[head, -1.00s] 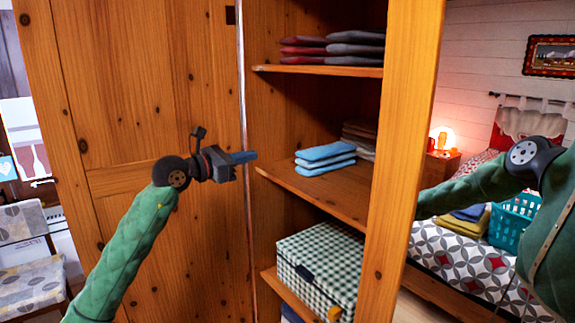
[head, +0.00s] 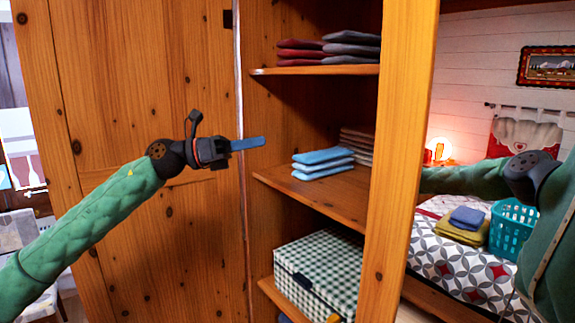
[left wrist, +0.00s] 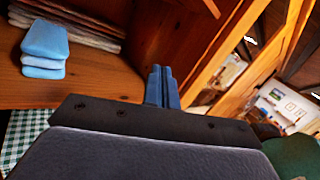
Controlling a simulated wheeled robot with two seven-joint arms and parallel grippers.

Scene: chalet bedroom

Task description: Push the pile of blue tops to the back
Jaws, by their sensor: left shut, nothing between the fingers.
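The pile of blue tops (head: 322,163) lies folded on the front part of the middle wardrobe shelf (head: 335,198). It also shows in the left wrist view (left wrist: 45,48), at the upper left. My left gripper (head: 262,142) is shut and empty. In the head view it is left of the pile and a little higher, apart from it, at the wardrobe opening. In the left wrist view its closed blue fingers (left wrist: 161,84) point toward the shelf, right of the pile. My right arm shows at the right, but its gripper is hidden behind the wardrobe's side panel.
A stack of brownish folded clothes (head: 358,144) lies behind and right of the blue pile. Red and grey clothes (head: 350,47) fill the shelf above. A green checked box (head: 318,268) stands below. The wardrobe door (head: 150,90) is open at left; the side panel (head: 402,150) bounds the right.

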